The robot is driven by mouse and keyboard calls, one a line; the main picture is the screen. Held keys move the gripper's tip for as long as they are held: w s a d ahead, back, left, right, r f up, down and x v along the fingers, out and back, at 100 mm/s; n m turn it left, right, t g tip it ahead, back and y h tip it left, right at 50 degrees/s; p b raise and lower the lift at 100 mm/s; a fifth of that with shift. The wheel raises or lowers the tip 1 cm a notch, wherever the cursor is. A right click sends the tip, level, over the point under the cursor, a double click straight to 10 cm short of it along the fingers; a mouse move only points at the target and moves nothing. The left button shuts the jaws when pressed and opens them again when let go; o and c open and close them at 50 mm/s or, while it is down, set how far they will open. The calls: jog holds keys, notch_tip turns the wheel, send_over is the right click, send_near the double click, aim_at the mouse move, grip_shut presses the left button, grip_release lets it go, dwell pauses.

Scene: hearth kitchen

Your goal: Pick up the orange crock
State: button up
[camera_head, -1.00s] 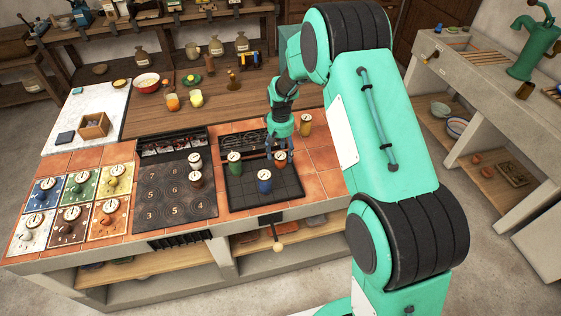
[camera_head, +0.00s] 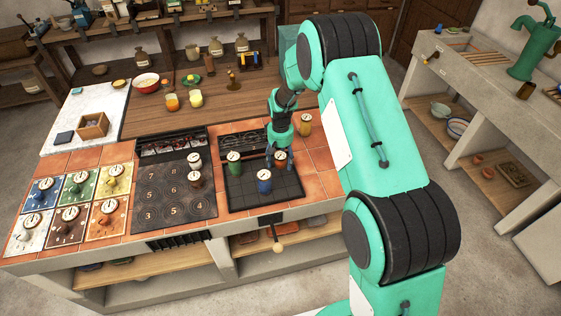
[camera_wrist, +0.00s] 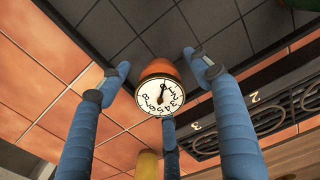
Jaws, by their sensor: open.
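The orange crock (camera_head: 280,159) stands on the dark tiled grill plate (camera_head: 262,188), near its back right corner. In the wrist view the crock (camera_wrist: 160,68) shows its orange side and a white dial lid with black numerals and a hand. My gripper (camera_head: 280,155) is above and around the crock in the head view. In the wrist view its blue fingers (camera_wrist: 160,75) are spread, with the crock between them and visible gaps on both sides. The fingers partly hide the crock in the head view.
A green crock (camera_head: 235,164) and a blue crock (camera_head: 264,181) stand on the same plate, to the left and front. A yellow crock (camera_head: 305,124) stands on the tiles behind right. White and brown crocks stand on the numbered plate (camera_head: 172,194).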

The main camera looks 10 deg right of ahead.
aim_at(281, 156)
dwell(0.3)
jog(key=c, duration=1.4)
jog(key=shift+c, duration=0.4)
jog(key=shift+r, duration=0.1)
jog(key=shift+r, duration=0.5)
jog(key=r, duration=0.1)
jog(key=r+p, duration=0.1)
jog(key=shift+s+r, duration=0.25)
jog(key=shift+r, duration=0.05)
jog(key=s, duration=0.5)
jog(key=s+p, duration=0.1)
jog(key=s, duration=0.4)
jog(key=s+r, duration=0.1)
jog(key=s, duration=0.4)
jog(key=shift+s+r+p, duration=0.1)
jog(key=shift+s+p, duration=0.15)
jog(key=shift+p, duration=0.15)
